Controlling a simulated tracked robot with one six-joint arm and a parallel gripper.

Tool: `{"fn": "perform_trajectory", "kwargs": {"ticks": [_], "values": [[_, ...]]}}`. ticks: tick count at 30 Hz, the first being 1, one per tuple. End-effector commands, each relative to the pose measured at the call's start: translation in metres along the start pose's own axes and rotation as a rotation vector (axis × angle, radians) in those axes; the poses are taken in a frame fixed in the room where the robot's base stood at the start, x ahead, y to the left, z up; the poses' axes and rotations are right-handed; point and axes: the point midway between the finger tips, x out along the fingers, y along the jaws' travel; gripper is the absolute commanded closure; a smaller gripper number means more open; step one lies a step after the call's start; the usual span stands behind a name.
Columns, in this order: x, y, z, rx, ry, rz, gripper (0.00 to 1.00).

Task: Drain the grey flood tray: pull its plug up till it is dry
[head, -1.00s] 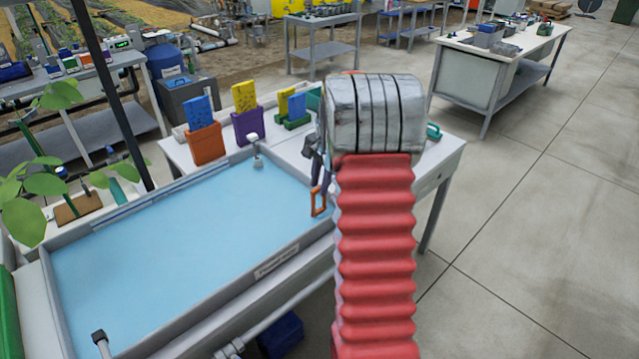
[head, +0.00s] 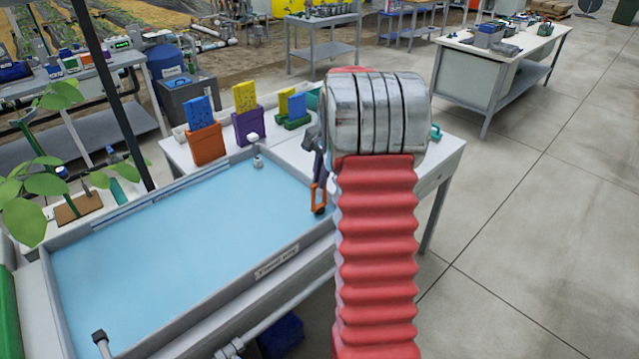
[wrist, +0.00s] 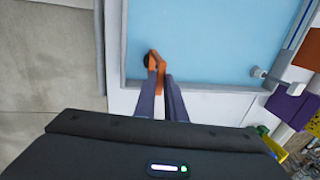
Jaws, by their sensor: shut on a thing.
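The grey flood tray (head: 205,307) is on the left in the head view, with light blue water across its floor. My gripper (head: 318,180) is over the tray's right end. It is shut on the orange handle of the plug (head: 319,199). The plug's dark round lower part shows below the handle. In the wrist view my gripper (wrist: 160,76) points down over the tray's edge (wrist: 200,86), with the plug (wrist: 149,60) at the fingertips. The drain hole cannot be made out.
An orange holder (head: 207,146) and a purple holder (head: 249,125) stand behind the tray on the white bench. A small grey fitting (head: 258,162) stands at the tray's back corner. A green plant (head: 25,190) overhangs the left side.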

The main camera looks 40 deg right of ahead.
Motion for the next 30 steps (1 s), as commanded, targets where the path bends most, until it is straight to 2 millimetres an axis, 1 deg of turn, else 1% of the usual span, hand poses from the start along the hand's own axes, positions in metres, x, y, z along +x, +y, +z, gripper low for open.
{"fn": "perform_trajectory", "kwargs": {"ticks": [1,3,11,12,19,26,30], "values": [[-0.0083,-0.0024,-0.0009,-0.001,0.004,-0.004,1.00],[-0.0133,-0.0028,-0.0004,0.000,0.002,-0.002,1.00],[-0.0155,-0.0034,-0.0006,0.000,0.003,-0.004,1.00],[-0.0156,-0.0036,-0.0007,0.000,0.003,-0.004,0.87],[-0.0142,-0.0030,-0.0004,0.000,0.002,-0.002,0.71],[-0.0137,-0.0027,-0.0002,0.000,0.001,-0.001,0.71],[-0.0177,-0.0029,-0.0004,0.000,0.002,-0.002,0.71]]}}
